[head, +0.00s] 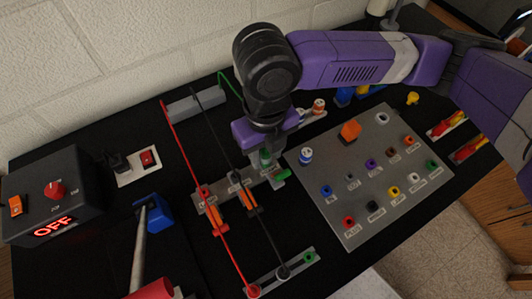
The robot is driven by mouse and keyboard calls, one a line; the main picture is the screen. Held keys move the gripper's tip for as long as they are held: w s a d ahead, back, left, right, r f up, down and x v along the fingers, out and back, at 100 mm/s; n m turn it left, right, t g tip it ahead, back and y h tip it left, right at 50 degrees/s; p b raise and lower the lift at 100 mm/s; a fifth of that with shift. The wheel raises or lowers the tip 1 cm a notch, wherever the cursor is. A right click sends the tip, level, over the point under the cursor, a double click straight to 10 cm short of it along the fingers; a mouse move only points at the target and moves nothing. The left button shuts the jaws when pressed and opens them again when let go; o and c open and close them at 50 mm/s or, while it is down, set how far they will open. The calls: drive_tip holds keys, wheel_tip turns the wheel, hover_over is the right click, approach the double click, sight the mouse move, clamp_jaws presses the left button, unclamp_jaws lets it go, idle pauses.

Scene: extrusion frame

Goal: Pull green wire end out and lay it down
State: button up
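The green wire (230,88) shows as a short curved stretch near the grey block at the back. The rest of it passes behind my arm. My gripper (264,154) points down over the right end of the middle terminal strip (212,190). A green plug-like piece (265,158) is at its fingertips, and another green piece (283,175) sits just to the right, on the strip's end. My wrist and gripper body hide most of the fingers, so I cannot tell whether they grip the green piece. A green socket (309,257) is on the front strip.
A red wire (205,190) and a black wire (215,140) run from the grey block (195,104) to the front strip (268,283). A panel of coloured sockets (340,185) lies right. A power supply reading OFF (50,195) stands left.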

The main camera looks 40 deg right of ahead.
sight(266, 151)
clamp_jaws()
drive_tip(key=shift+r, duration=0.15)
idle(1.2)
drive_tip(key=shift+r+p, duration=2.3)
drive_tip(key=shift+r, duration=0.6)
drive_tip(key=shift+f, duration=0.1)
